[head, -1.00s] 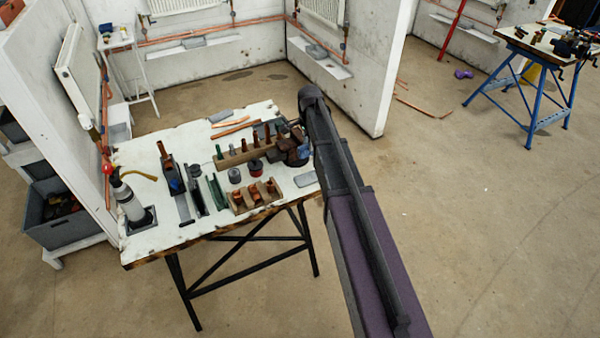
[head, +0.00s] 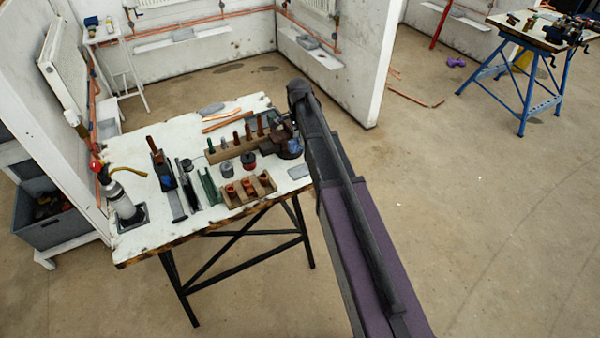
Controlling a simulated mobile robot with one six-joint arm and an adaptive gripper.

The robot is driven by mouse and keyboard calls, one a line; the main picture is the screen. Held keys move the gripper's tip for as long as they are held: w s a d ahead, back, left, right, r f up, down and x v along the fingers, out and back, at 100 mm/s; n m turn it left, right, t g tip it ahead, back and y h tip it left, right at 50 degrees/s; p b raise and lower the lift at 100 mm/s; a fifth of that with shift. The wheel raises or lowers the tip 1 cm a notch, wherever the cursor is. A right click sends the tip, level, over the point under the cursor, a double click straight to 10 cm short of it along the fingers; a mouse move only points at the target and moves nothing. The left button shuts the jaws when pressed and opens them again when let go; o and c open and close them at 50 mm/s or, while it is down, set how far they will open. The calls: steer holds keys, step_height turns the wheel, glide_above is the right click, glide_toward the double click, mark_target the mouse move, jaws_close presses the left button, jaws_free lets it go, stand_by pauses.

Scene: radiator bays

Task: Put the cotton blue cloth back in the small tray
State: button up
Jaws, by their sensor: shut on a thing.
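My arm (head: 350,200) runs from the bottom edge up to the right side of the white-topped workbench (head: 140,241). My gripper is not visible; it seems hidden behind the arm, so what it holds cannot be seen. A small blue patch (head: 167,181) shows in a dark holder at the left of the bench; I cannot tell whether it is the cloth. A small flat grey thing (head: 298,171) lies at the bench's right edge, and another grey piece (head: 211,109) lies at the back. I cannot tell which, if either, is the small tray.
A wooden rack of upright pegs (head: 232,149), a block with copper-coloured parts (head: 240,198), a grey bottle with a red top (head: 121,200) and a dark blue-brown vise-like thing (head: 287,148) crowd the bench. A blue-legged bench (head: 522,90) stands far right.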

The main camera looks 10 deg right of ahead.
steer(key=s+a+f+b, duration=0.5)
steer(key=s+f+b, duration=0.5)
steer(key=f, duration=0.1)
steer(key=shift+s, duration=0.35)
steer(key=shift+w, duration=0.1)
steer(key=b, duration=0.2)
glide_toward(302, 171)
steer(key=shift+s+a+f, duration=0.35)
steer(key=shift+s, duration=0.3)
steer(key=shift+w+d, duration=0.25)
steer(key=shift+w, duration=0.35)
step_height(302, 171, down, 4)
steer(key=b, duration=0.3)
steer(key=shift+r, duration=0.15)
steer(key=shift+b, duration=0.3)
steer(key=o, duration=1)
